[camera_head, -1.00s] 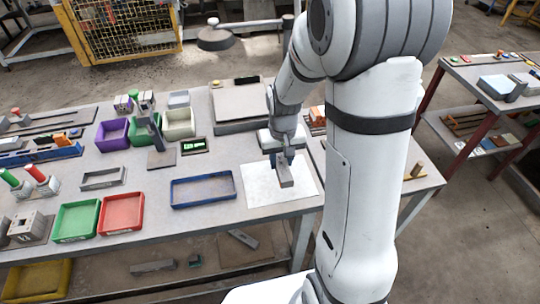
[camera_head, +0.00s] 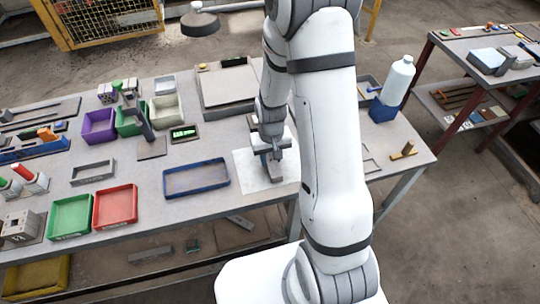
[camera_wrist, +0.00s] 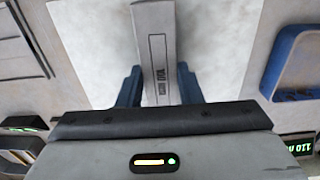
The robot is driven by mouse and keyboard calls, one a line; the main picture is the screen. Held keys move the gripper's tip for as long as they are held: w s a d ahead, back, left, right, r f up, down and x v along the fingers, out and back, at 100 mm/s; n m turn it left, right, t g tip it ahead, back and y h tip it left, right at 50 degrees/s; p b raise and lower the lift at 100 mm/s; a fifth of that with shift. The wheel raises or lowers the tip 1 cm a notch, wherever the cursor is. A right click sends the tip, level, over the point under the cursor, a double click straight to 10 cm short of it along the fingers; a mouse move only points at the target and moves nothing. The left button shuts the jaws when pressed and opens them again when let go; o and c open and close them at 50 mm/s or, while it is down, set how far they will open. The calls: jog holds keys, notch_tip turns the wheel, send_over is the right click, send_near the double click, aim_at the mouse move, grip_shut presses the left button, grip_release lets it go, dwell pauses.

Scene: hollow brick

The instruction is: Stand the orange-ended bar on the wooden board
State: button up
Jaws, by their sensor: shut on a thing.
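My gripper (camera_head: 270,154) is shut on a grey bar (camera_head: 275,172) above or at the white sheet on the table. In the wrist view the bar (camera_wrist: 158,45) lies between my gripper's blue fingers (camera_wrist: 158,78), with dark printed marks on its face. No orange end shows on this bar, and its far end is cut off by the frame. I cannot tell whether it touches the sheet. An orange piece (camera_head: 47,134) sits in a blue holder at the far left. I cannot clearly make out the wooden board.
The white sheet (camera_head: 248,178) has bare room around the bar. A blue tray (camera_head: 196,193) lies left of it, then red (camera_head: 134,205) and green (camera_head: 88,215) trays. A grey platform (camera_head: 203,105) is behind. A white bottle (camera_head: 398,82) stands at the right.

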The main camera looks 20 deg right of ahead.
aim_at(271, 159)
jog(key=shift+f, duration=0.15)
jog(key=o, duration=1.2)
jog(key=shift+c, duration=0.2)
notch_tip(271, 159, up, 13)
jog(key=b, duration=0.1)
jog(key=s+r+t, duration=0.3)
jog(key=s+r, duration=1)
jog(key=s, duration=0.1)
jog(key=shift+s+r, duration=0.25)
jog(key=shift+s, duration=0.1)
jog(key=shift+s+a+r, duration=0.1)
jog(key=shift+s+a, duration=0.05)
jog(key=shift+s, duration=0.2)
jog(key=shift+c, duration=0.3)
